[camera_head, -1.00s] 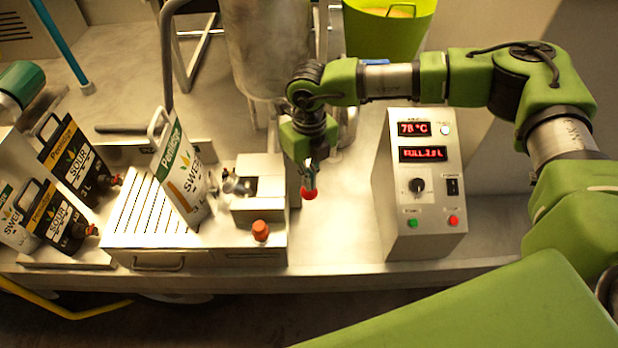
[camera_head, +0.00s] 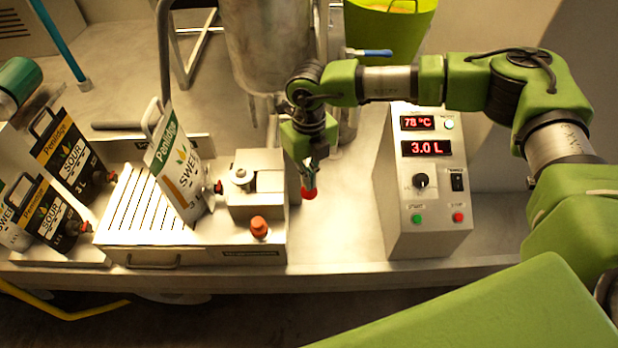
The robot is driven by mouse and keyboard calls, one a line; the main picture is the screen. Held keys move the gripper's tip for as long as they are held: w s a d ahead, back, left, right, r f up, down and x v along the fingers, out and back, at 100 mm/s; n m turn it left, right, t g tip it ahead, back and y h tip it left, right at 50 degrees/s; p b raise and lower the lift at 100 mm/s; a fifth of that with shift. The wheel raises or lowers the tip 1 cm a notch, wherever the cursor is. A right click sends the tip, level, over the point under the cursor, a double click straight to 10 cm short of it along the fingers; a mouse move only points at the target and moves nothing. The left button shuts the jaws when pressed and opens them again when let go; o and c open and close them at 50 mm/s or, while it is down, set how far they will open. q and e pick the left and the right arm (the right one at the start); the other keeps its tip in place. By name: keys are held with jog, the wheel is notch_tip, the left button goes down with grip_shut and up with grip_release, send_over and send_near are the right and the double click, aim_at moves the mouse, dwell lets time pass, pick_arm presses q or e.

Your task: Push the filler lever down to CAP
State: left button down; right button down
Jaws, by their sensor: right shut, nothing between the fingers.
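The filler (camera_head: 268,200) is the metal block right of the slatted tray. Its lever shows as a red ball knob (camera_head: 308,193) at the block's right side; the rest of the lever is hidden. My right gripper (camera_head: 309,179) points down with its fingers shut, just above the knob and touching or nearly touching it. A white Pentlidge SWEET bag (camera_head: 175,168) leans on the tray (camera_head: 125,225), its red and dark spout cap (camera_head: 218,187) facing the filler. I cannot read a CAP mark. My left gripper is not in view.
A control box (camera_head: 425,185) right of my gripper reads 78 °C and 3.0 L. An orange knob (camera_head: 259,227) stands at the block's front. SOUR bags (camera_head: 68,152) stand left. A steel tank (camera_head: 265,50) and green tub (camera_head: 392,30) are behind. Bare counter lies between filler and box.

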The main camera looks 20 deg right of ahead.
notch_tip(320, 180, up, 10)
jog(key=p, duration=0.4)
dwell(0.3)
jog(key=shift+s, duration=0.1)
dwell(0.3)
